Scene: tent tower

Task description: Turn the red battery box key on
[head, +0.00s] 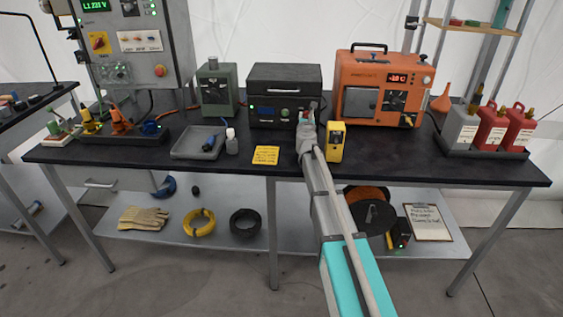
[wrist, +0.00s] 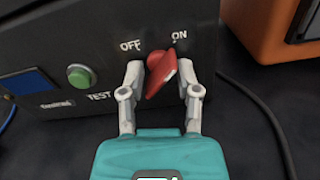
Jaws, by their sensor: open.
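The red key (wrist: 161,75) sits on the front panel of the black battery box (wrist: 60,45), below and between the white OFF and ON labels. Its grip slants, with the upper end leaning right toward ON. My gripper (wrist: 162,70) is open, with one finger on each side of the key. I cannot tell whether either fingertip touches it. In the head view the battery box (head: 284,78) stands at the back of the dark bench, and my gripper (head: 308,118) is at the right end of its front. My gripper mostly hides the key there.
A green TEST button (wrist: 81,76) and blue display (wrist: 30,82) lie left of the key. An orange unit (head: 385,65) stands close right of the box. A yellow meter (head: 336,141) is just right of my arm, and a yellow note (head: 265,155) lies left of it.

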